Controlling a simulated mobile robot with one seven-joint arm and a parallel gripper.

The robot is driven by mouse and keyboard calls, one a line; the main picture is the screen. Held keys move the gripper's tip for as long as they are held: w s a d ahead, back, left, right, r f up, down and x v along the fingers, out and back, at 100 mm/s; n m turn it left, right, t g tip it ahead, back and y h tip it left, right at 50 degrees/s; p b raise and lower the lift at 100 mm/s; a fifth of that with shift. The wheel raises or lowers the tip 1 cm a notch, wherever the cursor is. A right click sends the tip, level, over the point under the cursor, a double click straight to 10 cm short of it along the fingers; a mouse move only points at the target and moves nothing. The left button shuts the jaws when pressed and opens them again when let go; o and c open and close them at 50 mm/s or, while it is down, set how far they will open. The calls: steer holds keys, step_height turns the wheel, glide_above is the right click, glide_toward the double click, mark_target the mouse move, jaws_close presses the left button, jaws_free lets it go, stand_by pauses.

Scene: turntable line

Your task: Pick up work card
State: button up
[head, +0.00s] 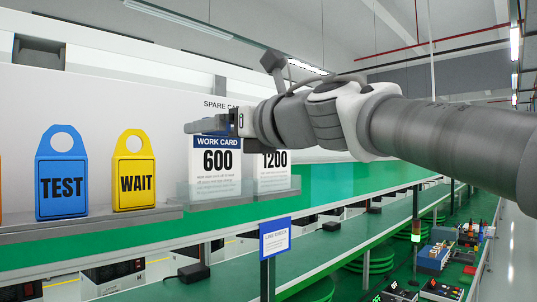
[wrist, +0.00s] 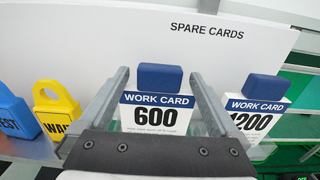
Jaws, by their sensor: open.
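A white work card marked 600 (head: 215,167) with a blue header stands upright on a grey ledge. In the wrist view the 600 card (wrist: 155,116) has a blue block-like tab (wrist: 160,78) on top. A second work card, marked 1200 (head: 273,172), stands to its right and also shows in the wrist view (wrist: 250,121). My gripper (head: 212,127) is at the top of the 600 card. In the wrist view its open fingers (wrist: 160,74) lie on either side of the tab, with gaps showing. The black gripper body hides the card's lower part.
A blue TEST tag (head: 62,180) and a yellow WAIT tag (head: 134,178) stand left of the card on the grey ledge (head: 90,222). A white panel lettered SPARE CARDS (wrist: 207,29) is behind. A blue-framed sign (head: 275,239) stands in front below.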

steer(key=shift+w+a, duration=0.35)
steer(key=shift+a, duration=0.2)
jaws_close()
